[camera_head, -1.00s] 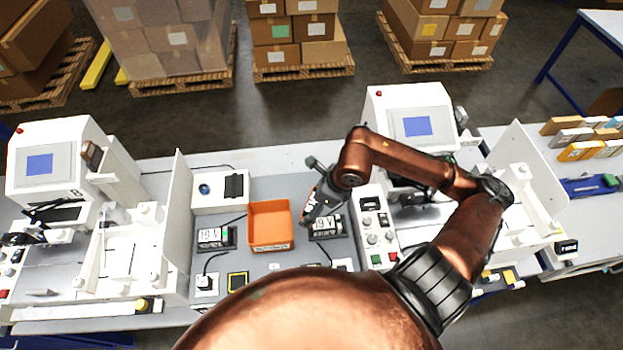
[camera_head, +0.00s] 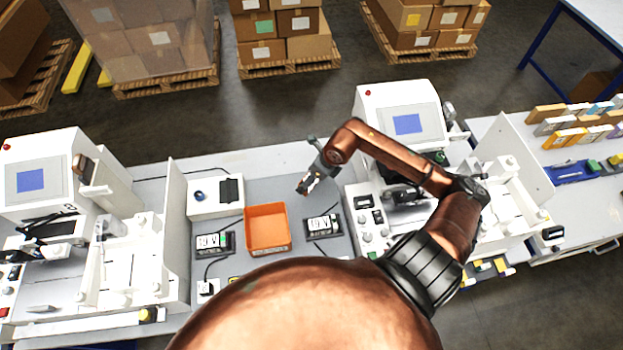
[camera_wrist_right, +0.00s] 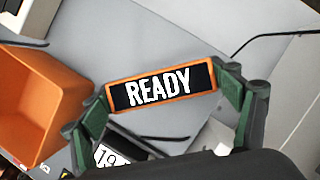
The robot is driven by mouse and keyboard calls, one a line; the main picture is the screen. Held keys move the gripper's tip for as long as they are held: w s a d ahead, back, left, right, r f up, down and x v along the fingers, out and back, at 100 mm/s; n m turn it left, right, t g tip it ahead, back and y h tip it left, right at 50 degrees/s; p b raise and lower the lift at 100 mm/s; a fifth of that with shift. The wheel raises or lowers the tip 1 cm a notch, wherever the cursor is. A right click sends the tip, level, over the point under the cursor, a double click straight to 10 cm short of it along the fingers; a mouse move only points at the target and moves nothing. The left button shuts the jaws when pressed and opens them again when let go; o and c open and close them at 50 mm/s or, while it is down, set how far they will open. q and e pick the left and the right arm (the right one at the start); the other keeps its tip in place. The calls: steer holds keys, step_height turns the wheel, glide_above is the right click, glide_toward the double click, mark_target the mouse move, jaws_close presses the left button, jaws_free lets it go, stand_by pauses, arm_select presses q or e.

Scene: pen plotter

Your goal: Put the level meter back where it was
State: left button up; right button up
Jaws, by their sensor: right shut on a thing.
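My right gripper (camera_head: 311,181) is above the table behind the right-hand black unit. In the right wrist view, its green-grey fingers (camera_wrist_right: 164,92) are shut on the ends of a flat orange-framed plate (camera_wrist_right: 162,87) with a black face reading "READY". The plate is small and partly hidden in the head view. I cannot tell whether this plate is the level meter. Two black units with white number displays sit on the table, one left (camera_head: 214,243) and one right (camera_head: 323,226) of an orange bin. My left gripper is not in view.
The open orange bin (camera_head: 267,249) stands between the two units. A white box (camera_head: 215,196) is behind the left unit. White machines (camera_head: 405,118) flank the table on both sides. Bare grey tabletop (camera_head: 268,186) lies behind the bin.

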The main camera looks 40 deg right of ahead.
steer(key=shift+w+d+f, duration=0.5)
steer(key=shift+f, duration=0.3)
step_height(320, 180, down, 3)
steer(key=shift+r+p, duration=0.1)
steer(key=shift+p, duration=0.75)
steer(key=shift+d+f, duration=0.1)
steer(key=shift+f, duration=0.15)
steer(key=shift+f, duration=0.1)
steer(key=o, duration=1.4)
steer(key=shift+r, duration=0.2)
steer(key=b+v, duration=0.2)
steer(key=v, duration=0.9)
steer(key=shift+s+r, duration=0.2)
steer(key=shift+r, duration=0.15)
